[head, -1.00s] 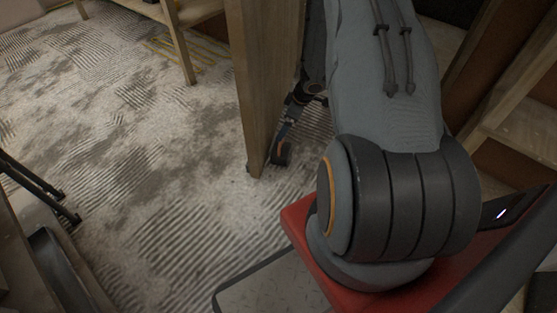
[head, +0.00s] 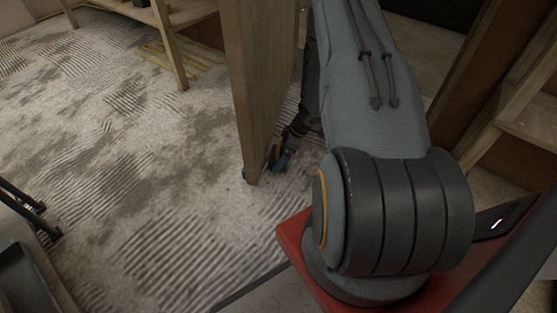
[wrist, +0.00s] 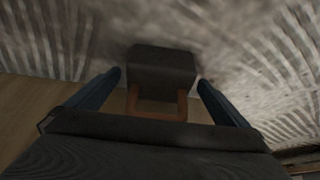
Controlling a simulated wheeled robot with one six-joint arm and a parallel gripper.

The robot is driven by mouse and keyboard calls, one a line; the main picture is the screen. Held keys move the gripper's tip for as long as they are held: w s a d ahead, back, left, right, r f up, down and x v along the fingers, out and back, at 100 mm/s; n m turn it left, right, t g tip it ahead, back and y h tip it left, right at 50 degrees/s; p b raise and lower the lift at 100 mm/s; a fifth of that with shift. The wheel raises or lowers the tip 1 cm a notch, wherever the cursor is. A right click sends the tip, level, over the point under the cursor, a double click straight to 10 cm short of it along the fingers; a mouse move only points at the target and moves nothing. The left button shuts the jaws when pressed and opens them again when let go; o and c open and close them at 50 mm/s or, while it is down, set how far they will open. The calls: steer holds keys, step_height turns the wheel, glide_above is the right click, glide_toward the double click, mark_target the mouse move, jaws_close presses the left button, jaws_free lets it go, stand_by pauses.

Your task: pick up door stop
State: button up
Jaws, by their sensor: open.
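The door stop (wrist: 162,68) is a dark block with an orange-brown loop handle, resting on the carpet in the wrist view. My gripper (wrist: 159,80) is open, with one blue finger on each side of the handle and the near part of the block. I see gaps between the fingers and the handle, so it is not clamped. In the head view my gripper (head: 283,158) is low at the floor beside the wooden panel's foot. There the door stop is mostly hidden by the gripper and panel.
An upright wooden panel (head: 258,90) stands directly left of my gripper; its wood (wrist: 22,112) also shows in the wrist view. Wooden shelving (head: 510,110) is on the right. A wooden table leg (head: 170,48) stands farther back. The patterned carpet (head: 150,180) at left is open.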

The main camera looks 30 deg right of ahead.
steer(key=b+x, duration=0.1)
steer(key=x, duration=0.1)
steer(key=shift+w+f, duration=0.1)
steer(key=shift+f, duration=0.3)
steer(key=c, duration=1.7)
steer(key=shift+o, duration=0.2)
steer(key=shift+r, duration=0.1)
steer(key=shift+r, duration=0.15)
